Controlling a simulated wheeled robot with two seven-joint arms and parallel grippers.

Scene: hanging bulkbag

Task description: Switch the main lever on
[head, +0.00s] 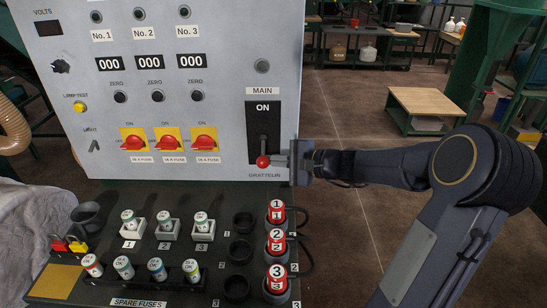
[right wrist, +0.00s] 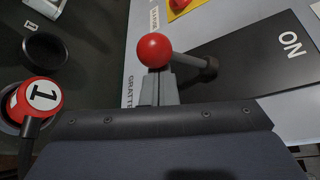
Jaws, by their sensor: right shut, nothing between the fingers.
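The main lever is a red ball knob (head: 263,161) on a grey shaft, set on a black plate (head: 263,122) marked ON at its top. The knob sits at the plate's lower end, in the down position. My right gripper (head: 281,160) is shut and empty, reaching in from the right with its fingertips close beside the knob. In the right wrist view the red knob (right wrist: 155,50) is just beyond the shut fingertips (right wrist: 157,85), and its shaft runs right to a dark pivot. I cannot tell whether the tips touch the knob. My left gripper is not in view.
The grey panel (head: 225,75) carries three red rotary switches (head: 170,142) left of the lever. Below, a dark shelf holds fuses, black sockets (head: 242,222) and red numbered plugs (head: 276,240) with cables. A wooden-topped table (head: 425,100) stands behind; floor right of the panel is open.

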